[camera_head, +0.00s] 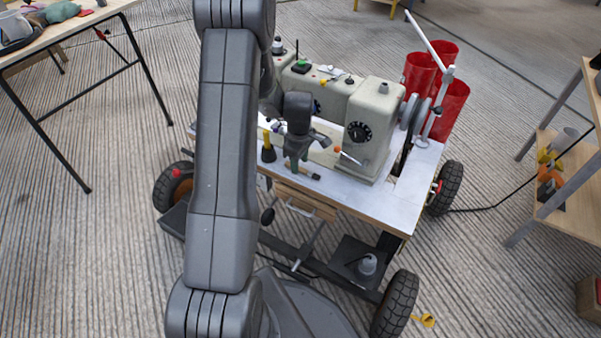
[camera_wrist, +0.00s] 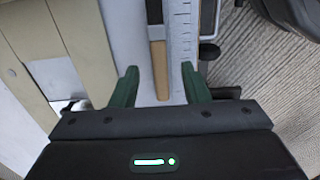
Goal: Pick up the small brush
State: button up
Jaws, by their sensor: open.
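The small brush (camera_head: 312,174) lies on the white sewing table's top (camera_head: 352,191), near its front edge. In the wrist view the brush (camera_wrist: 160,75) shows a light wooden handle, a pale ferrule and dark bristles at the top of the picture. My gripper (camera_head: 296,167) is over the table beside the brush in the head view and hides part of it. In the wrist view, the green fingers of my gripper (camera_wrist: 159,70) are apart, with the handle between them in the picture. Nothing is gripped. I cannot tell the exact height of the fingertips above the table.
A beige sewing machine (camera_head: 372,125) stands right behind the gripper. A yellow-and-black tool (camera_head: 267,150) stands to its left. A ruler strip (camera_wrist: 181,35) runs beside the brush. Red bins (camera_head: 452,105) stand behind the table. A wooden shelf (camera_head: 565,190) is at right.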

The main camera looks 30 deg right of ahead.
jog(key=shift+f, duration=0.85)
jog(key=shift+r, duration=0.1)
jog(key=shift+c, duration=0.2)
grip_shut()
jog(key=shift+r, duration=0.1)
